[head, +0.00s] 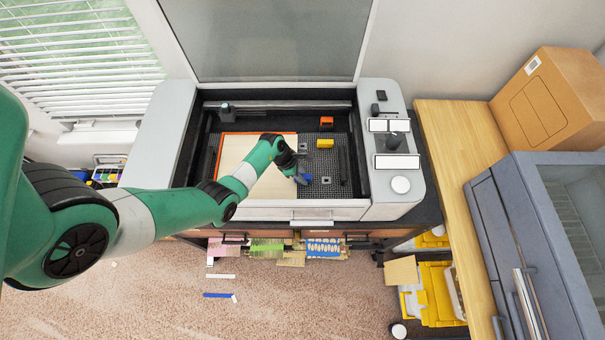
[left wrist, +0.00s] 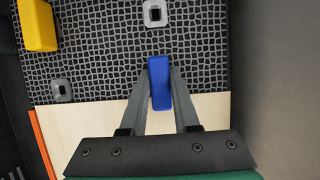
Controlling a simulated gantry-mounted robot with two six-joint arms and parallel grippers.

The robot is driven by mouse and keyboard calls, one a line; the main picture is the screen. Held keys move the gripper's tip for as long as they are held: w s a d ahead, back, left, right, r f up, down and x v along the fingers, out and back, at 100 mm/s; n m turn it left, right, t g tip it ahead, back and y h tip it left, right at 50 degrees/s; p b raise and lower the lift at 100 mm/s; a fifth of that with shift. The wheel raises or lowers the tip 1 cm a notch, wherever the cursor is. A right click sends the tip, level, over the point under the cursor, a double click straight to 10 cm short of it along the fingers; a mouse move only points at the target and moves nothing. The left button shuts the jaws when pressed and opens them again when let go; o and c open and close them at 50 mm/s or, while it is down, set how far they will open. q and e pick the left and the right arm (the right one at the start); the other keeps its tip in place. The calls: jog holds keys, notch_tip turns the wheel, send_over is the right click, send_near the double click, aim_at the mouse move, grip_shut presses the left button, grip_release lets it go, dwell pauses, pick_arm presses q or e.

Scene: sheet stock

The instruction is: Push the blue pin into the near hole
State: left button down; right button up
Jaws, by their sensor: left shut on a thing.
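My left gripper (head: 300,176) is shut on the blue pin (head: 304,180), over the right edge of the wood sheet. In the left wrist view the blue pin (left wrist: 160,86) stands between the two fingers of the left gripper (left wrist: 160,72). The near hole (head: 326,180) is a small grey square fitting with a dark opening on the black grid bed, right of the pin. It shows at the top of the left wrist view (left wrist: 154,13), apart from the pin. A similar far hole (left wrist: 62,90) is at the left there. My right gripper is not in view.
A yellow block (head: 325,143) and an orange block (head: 326,122) are on the far part of the bed. The pale wood sheet (head: 232,150) covers the bed's left part. The machine's raised walls surround the bed, and its lid (head: 268,40) is up.

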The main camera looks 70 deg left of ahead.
pick_arm(q)
jog(key=shift+s+f, duration=0.2)
jog(key=shift+f, duration=0.1)
jog(key=c, duration=0.8)
grip_release()
jog(key=shift+s+f, duration=0.1)
jog(key=shift+o, duration=0.8)
jog(key=shift+r+p, duration=0.3)
jog(key=shift+r, duration=0.1)
jog(key=shift+s+r+p, duration=0.25)
jog(key=shift+r+p, duration=0.3)
jog(key=shift+p, duration=0.15)
jog(key=shift+a+r+p, duration=0.1)
jog(key=shift+r+p, duration=0.5)
jog(key=p+v, duration=0.4)
jog(key=shift+s+r+p, duration=0.1)
jog(key=shift+r+p, duration=0.1)
jog(key=shift+p, duration=0.2)
jog(key=shift+a, duration=0.1)
jog(key=shift+f, duration=0.1)
